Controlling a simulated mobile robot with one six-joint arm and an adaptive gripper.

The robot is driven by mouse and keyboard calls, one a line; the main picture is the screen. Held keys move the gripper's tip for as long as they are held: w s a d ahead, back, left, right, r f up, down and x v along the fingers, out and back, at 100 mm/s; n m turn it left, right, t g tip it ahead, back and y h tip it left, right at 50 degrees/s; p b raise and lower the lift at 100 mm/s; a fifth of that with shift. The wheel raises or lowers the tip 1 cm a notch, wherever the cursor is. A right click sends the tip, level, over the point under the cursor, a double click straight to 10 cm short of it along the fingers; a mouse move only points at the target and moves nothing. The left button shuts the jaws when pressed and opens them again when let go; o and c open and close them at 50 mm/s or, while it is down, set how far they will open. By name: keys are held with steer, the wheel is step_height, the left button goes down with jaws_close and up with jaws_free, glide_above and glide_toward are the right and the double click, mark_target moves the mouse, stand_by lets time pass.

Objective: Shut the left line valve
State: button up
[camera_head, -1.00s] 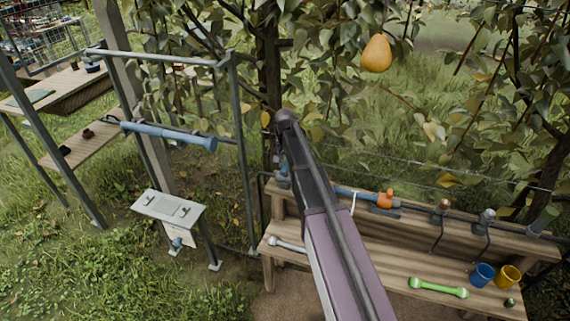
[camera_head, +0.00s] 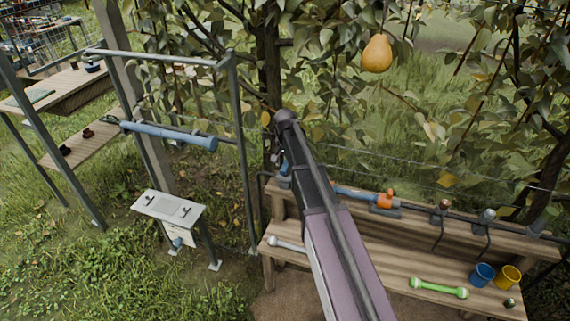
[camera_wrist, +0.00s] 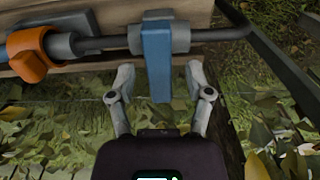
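In the wrist view, a blue lever (camera_wrist: 156,62) stands out from a grey pipe fitting. My gripper (camera_wrist: 160,82) is open, with one finger on each side of the lever. I see gaps between the fingers and the lever, so it is not gripped. In the head view, my arm hides the gripper and most of this lever; a small blue part (camera_head: 285,172) shows just left of the arm. An orange fitting (camera_head: 385,200) sits on the same pipe, right of the arm; it also shows in the wrist view (camera_wrist: 32,55).
A pear (camera_head: 377,54) hangs above.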

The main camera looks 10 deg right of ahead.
mark_target(286, 164)
steer(key=shift+n, duration=0.6)
steer(key=n, duration=0.3)
steer(key=shift+n, duration=0.3)
steer(key=n, duration=1.3)
steer(key=shift+n, duration=0.3)
step_height(286, 164, up, 14)
steer(key=p, duration=1.4)
steer(key=s+f+m+b, duration=1.2)
steer(key=s+f+b, duration=1)
steer(key=s, duration=0.4)
steer(key=shift+f+b, duration=0.4)
